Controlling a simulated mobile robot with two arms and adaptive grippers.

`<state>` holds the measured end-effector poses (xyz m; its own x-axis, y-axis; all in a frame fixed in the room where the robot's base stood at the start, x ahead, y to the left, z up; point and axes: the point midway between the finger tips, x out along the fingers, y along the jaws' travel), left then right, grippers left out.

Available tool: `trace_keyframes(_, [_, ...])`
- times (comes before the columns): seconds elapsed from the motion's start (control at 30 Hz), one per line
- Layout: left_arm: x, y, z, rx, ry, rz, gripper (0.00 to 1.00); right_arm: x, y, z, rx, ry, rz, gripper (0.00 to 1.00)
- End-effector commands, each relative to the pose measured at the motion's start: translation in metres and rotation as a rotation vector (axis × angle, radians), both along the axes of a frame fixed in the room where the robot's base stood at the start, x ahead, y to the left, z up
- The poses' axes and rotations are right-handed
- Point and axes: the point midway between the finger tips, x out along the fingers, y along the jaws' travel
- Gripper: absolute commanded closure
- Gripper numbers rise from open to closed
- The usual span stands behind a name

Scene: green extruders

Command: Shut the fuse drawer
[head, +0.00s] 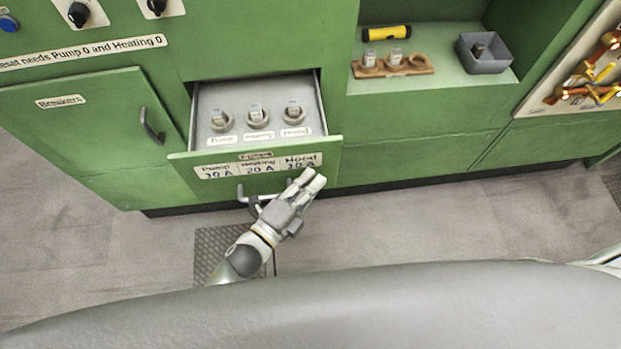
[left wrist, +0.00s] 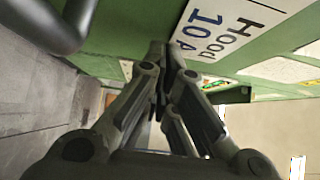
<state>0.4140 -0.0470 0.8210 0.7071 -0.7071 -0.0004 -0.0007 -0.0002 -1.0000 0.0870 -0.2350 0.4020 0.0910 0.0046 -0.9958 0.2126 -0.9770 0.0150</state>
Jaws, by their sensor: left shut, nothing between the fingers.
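The fuse drawer (head: 255,160) stands pulled out of the green cabinet in the head view. Three fuses sit in it, labelled on the drawer floor, and its front carries a white label with Pump, Heating and Hood. My left gripper (head: 313,180) is shut and empty, at the right part of the drawer front, just by the Hood label. In the left wrist view the closed fingertips (left wrist: 160,50) are close to the green front beside the Hood label (left wrist: 215,28); I cannot tell whether they touch. The drawer handle (head: 245,196) is partly hidden behind my left gripper. My right gripper is not in view.
A breaker door (head: 90,135) with a dark handle is at the left. An open shelf at the right holds a yellow cylinder (head: 387,34), a wooden fuse holder (head: 392,67) and a grey box (head: 484,53). The floor before the cabinet is clear to the right.

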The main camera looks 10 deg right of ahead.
Motion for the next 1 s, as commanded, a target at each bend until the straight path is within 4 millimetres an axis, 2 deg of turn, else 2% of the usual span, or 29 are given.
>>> trace_keyframes(0.27, [0.0, 0.0, 0.0, 0.0, 0.0, 0.0, 1.0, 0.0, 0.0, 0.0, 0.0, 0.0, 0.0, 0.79])
trace_keyframes(0.47, [0.014, 0.0, -0.001, 0.002, -0.004, 0.0, 1.0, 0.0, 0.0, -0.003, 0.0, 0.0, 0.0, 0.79])
trace_keyframes(0.67, [0.051, 0.0, -0.001, 0.002, -0.008, 0.0, 1.0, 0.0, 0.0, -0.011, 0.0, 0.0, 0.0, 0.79])
trace_keyframes(1.0, [0.136, 0.001, -0.003, 0.004, -0.006, 0.001, 1.0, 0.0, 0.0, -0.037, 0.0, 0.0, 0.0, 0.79])
